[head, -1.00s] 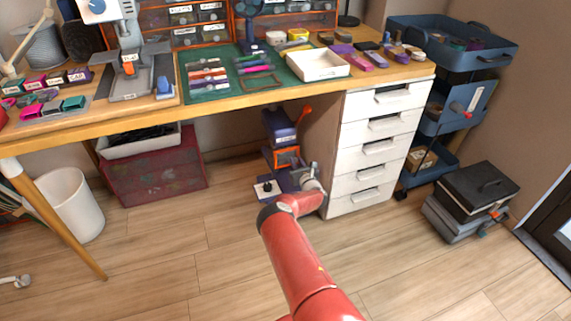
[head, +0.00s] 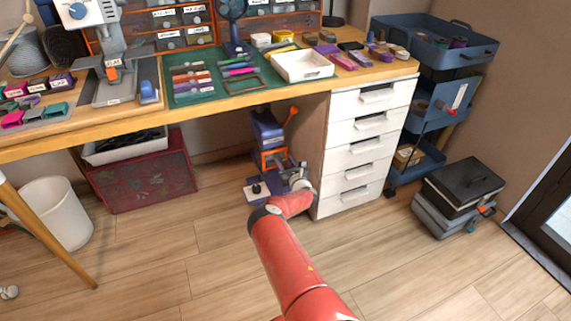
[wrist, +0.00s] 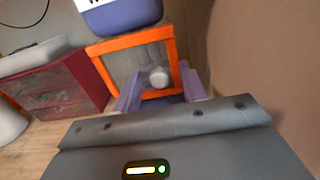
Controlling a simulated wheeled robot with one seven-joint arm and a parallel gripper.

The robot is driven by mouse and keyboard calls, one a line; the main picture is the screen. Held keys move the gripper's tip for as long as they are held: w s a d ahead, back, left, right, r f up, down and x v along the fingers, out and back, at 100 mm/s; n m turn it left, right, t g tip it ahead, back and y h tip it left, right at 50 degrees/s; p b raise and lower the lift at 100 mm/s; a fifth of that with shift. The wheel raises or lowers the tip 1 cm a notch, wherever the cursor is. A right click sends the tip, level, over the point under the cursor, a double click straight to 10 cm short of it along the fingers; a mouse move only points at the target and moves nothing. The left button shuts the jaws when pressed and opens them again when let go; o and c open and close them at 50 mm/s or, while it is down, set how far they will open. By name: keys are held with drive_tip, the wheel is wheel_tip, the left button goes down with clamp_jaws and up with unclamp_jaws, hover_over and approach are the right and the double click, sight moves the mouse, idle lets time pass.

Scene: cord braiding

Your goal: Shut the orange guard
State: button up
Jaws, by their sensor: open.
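The orange guard (head: 274,158) is a squarish frame on the front of a purple-blue machine (head: 266,128) on the floor under the desk. In the wrist view the guard (wrist: 104,48) shows a see-through grey panel, with a pale round knob behind or on it. I cannot tell how far the guard stands open. My gripper (head: 299,178) is low at the machine's right side, by the drawers. In the wrist view its two purple-grey fingers (wrist: 161,88) are apart, with nothing held between them, in front of the guard's lower part. Whether they touch it is unclear.
The white drawer unit (head: 345,182) stands close on the right of my gripper. The desk edge (head: 220,98) is overhead. A red bin (head: 145,182) is left of the machine, and a white bucket (head: 58,215) farther left. Open wooden floor lies in front.

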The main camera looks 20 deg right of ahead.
drive_tip(key=shift+s+p, duration=0.5)
drive_tip(key=shift+s, duration=3.4)
